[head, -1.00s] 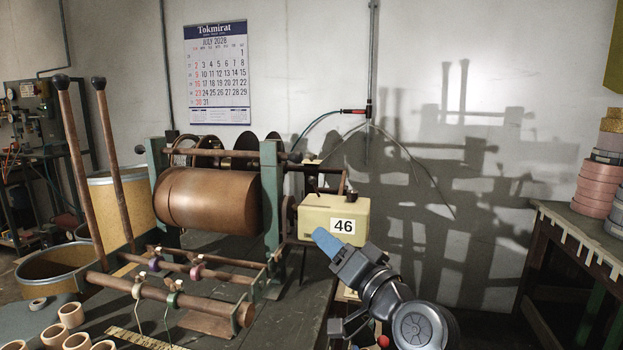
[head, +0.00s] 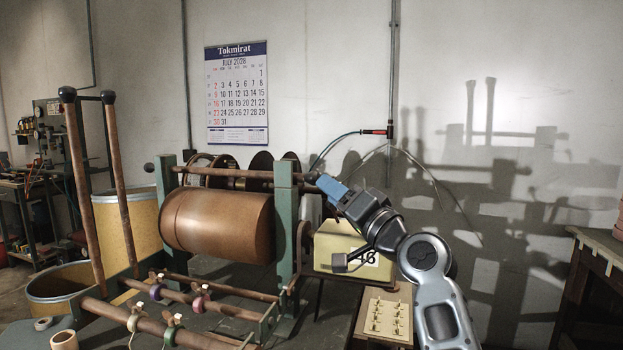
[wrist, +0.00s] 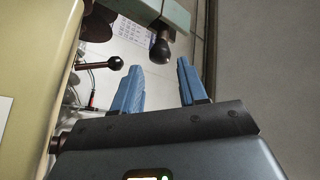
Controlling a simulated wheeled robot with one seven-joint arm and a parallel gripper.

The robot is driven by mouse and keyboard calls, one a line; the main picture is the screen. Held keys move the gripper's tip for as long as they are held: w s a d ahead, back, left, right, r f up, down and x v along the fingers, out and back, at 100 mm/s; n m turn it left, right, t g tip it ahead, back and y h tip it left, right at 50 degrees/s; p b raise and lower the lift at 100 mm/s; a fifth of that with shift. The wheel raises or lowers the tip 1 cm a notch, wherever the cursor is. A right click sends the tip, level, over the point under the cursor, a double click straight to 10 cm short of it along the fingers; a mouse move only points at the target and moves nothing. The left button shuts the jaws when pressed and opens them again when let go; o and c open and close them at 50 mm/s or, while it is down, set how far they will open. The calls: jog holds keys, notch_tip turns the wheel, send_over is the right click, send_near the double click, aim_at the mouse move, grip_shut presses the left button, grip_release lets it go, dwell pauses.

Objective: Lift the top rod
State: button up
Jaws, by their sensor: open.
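The winding machine's top rod (head: 225,173) is a thin brown bar lying across the tops of its two green posts, above a large copper-coloured roller (head: 220,225). My gripper (head: 324,182) is at the rod's right end, just beyond the right green post (head: 284,215). In the wrist view my two blue fingers (wrist: 157,82) are spread with nothing between them. A black round knob (wrist: 160,48) at the end of a short shaft by a green part lies ahead of the gap. A second black knob (wrist: 115,63) is to its left. Contact with the rod is not visible.
A cream box (head: 335,248) stands below my gripper. Two upright brown levers (head: 82,180) with black knobs rise at the left. Lower rods (head: 165,325) with clips and small rings cross the front. A board with pegs (head: 385,314) lies at the lower right.

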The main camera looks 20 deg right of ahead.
aim_at(313, 185)
jog(key=x, duration=0.7)
jog(key=shift+p, duration=0.3)
jog(key=shift+f, duration=0.1)
grip_shut()
